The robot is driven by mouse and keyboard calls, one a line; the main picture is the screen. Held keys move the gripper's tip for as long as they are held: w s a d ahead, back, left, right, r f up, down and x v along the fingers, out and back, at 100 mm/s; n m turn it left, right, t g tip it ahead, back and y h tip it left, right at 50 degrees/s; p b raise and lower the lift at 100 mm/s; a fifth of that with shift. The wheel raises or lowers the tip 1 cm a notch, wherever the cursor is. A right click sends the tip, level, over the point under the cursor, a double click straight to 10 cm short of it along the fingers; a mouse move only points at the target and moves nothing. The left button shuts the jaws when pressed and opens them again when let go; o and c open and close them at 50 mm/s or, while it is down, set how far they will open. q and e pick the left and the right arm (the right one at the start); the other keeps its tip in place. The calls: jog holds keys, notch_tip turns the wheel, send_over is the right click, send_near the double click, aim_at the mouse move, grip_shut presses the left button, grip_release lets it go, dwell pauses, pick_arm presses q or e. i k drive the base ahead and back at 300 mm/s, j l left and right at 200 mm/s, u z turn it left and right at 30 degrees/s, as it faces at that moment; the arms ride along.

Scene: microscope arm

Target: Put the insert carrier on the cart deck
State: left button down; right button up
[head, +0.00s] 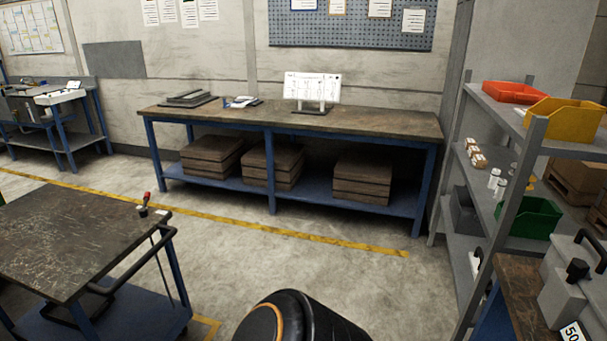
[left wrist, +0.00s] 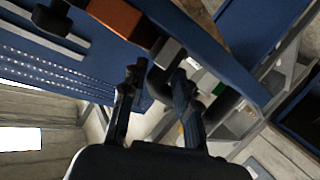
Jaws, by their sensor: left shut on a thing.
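The cart deck (head: 70,240) is a dark, scratched top on a blue cart at the lower left of the head view. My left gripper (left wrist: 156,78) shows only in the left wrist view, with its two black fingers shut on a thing. I take that thing to be the insert carrier; its outline is hard to make out against the clutter beyond the fingertips. A small grey block (left wrist: 170,52) and an orange-brown block (left wrist: 125,20) show just beyond the fingertips; I cannot tell whether they belong to it. My right gripper is not in view.
A red-topped knob (head: 146,200) stands at the cart's far right corner, with a black handle rail (head: 125,268) along its side. A long workbench (head: 330,120) is at the back wall. A grey shelf rack (head: 530,135) stands at right. Open floor (head: 250,260) separates them.

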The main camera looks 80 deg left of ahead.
aim_at(44, 223)
jog(key=u, duration=1.3)
jog(key=j+u, duration=0.1)
jog(key=u, duration=0.3)
jog(key=i+j+u, duration=0.1)
jog(key=u, duration=0.25)
jog(key=j+u, duration=0.1)
jog(key=u, duration=0.3)
jog(key=i+u, duration=0.1)
jog(key=u, duration=0.3)
jog(key=i+j+u, duration=0.1)
jog(key=i+u, duration=0.2)
jog(key=u, duration=0.15)
jog(key=i+u, duration=0.3)
jog(key=u, duration=0.2)
jog(key=i+l+u, duration=0.1)
jog(key=i+u, duration=0.15)
jog(key=u, duration=0.2)
jog(key=i+l+u, duration=0.25)
jog(key=i+l, duration=0.3)
jog(key=i+l+u, duration=0.25)
jog(key=i+l, duration=0.85)
jog(key=l, duration=0.2)
